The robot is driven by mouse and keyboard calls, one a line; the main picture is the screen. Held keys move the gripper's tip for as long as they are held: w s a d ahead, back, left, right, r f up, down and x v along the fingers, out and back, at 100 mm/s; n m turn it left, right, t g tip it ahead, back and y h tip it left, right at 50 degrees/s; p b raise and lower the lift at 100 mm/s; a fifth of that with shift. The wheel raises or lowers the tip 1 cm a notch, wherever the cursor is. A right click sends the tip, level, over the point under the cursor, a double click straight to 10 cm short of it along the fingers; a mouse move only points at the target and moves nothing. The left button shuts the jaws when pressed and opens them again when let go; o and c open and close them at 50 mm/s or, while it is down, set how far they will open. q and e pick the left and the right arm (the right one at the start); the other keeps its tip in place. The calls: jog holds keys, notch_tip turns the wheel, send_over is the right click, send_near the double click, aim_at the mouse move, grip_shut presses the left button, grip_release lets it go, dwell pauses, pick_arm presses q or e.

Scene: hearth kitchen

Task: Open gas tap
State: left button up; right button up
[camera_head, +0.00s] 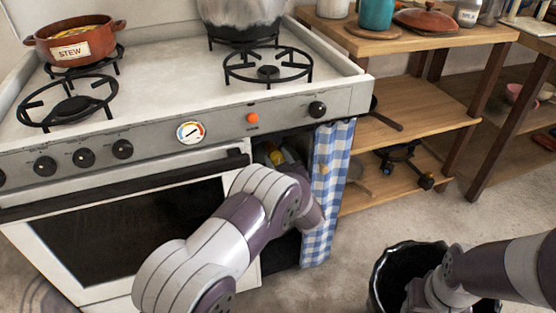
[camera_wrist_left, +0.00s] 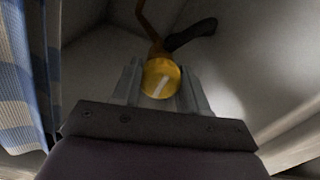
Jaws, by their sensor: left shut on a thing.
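The gas tap's round yellow knob (camera_wrist_left: 161,78) sits between the two fingers of my left gripper (camera_wrist_left: 160,88) in the left wrist view. A pale slot-like mark runs slanted across the knob's face. The fingers are shut on it, one at each side. A thin yellowish pipe (camera_wrist_left: 147,22) rises behind the knob. In the head view my left arm reaches into the dark compartment at the right of the stove, and a small yellow patch (camera_head: 275,156) shows above the arm. My left fingers are hidden there. My right arm shows at the lower right, but its fingers are not visible.
A blue checked curtain (camera_head: 328,185) hangs at the compartment's right edge. The stove (camera_head: 180,85) carries a stew pot (camera_head: 72,42) and a large metal pot (camera_head: 243,15). A wooden shelf (camera_head: 420,105) stands to the right. A black bin (camera_head: 392,265) is below my right arm.

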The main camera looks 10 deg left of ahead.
pick_arm(q)
jog(key=shift+n, duration=0.3)
jog(key=n+b, duration=0.1)
jog(key=n, duration=0.3)
jog(key=n+b, duration=0.2)
jog(key=n, duration=0.2)
jog(key=shift+f+n, duration=0.15)
jog(key=shift+n, duration=0.15)
jog(key=n+b, duration=0.2)
jog(key=n, duration=0.2)
jog(key=shift+f+b, duration=0.15)
jog(key=shift+b, duration=0.2)
jog(key=shift+a+n+b, duration=0.1)
jog(key=shift+n+b, duration=1.55)
jog(key=shift+n, duration=0.75)
jog(key=o, duration=1.1)
jog(key=shift+s, duration=0.1)
jog(key=shift+c, duration=0.2)
